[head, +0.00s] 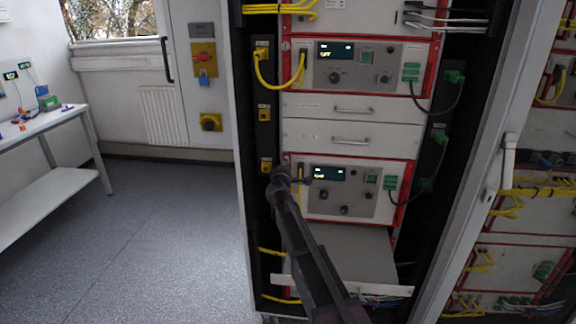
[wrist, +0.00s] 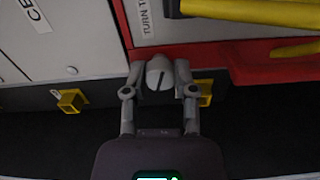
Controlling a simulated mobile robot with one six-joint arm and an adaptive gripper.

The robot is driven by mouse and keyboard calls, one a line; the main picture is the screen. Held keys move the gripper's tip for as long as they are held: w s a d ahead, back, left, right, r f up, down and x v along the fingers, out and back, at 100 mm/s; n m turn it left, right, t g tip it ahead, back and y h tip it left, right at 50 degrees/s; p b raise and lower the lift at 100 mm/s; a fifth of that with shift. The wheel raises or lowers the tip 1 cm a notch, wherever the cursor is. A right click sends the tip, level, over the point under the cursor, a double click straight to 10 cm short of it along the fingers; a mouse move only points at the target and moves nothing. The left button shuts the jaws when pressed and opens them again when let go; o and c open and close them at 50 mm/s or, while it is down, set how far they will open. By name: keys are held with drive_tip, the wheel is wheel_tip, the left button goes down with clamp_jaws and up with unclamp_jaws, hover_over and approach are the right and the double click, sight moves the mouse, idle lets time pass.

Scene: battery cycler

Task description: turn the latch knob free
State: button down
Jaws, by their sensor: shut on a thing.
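The latch knob (wrist: 159,73) is a round grey knob with a dark slot across its face. It sits at the edge of the red-framed panel in the wrist view. My gripper (wrist: 160,68) has one finger on each side of the knob and is shut on it. In the head view my gripper (head: 284,176) is at the left edge of the lower cycler unit (head: 360,206). My arm and gripper hide the knob there. A label (wrist: 148,17) beginning "TURN T" is on the panel near the knob; the rest is cut off.
Yellow cables (wrist: 260,12) run close to the knob at upper right in the wrist view. Yellow sockets (wrist: 70,101) lie on the dark strip beside it. The open cabinet door (head: 490,170) stands at right. The floor (head: 150,230) at left is clear.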

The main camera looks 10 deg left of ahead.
drive_tip(key=n, duration=0.3)
drive_tip(key=shift+n, duration=0.3)
idle(0.4)
drive_tip(key=shift+c, duration=2.1)
unclamp_jaws()
drive_tip(key=s, duration=1.2)
drive_tip(key=shift+a, duration=0.25)
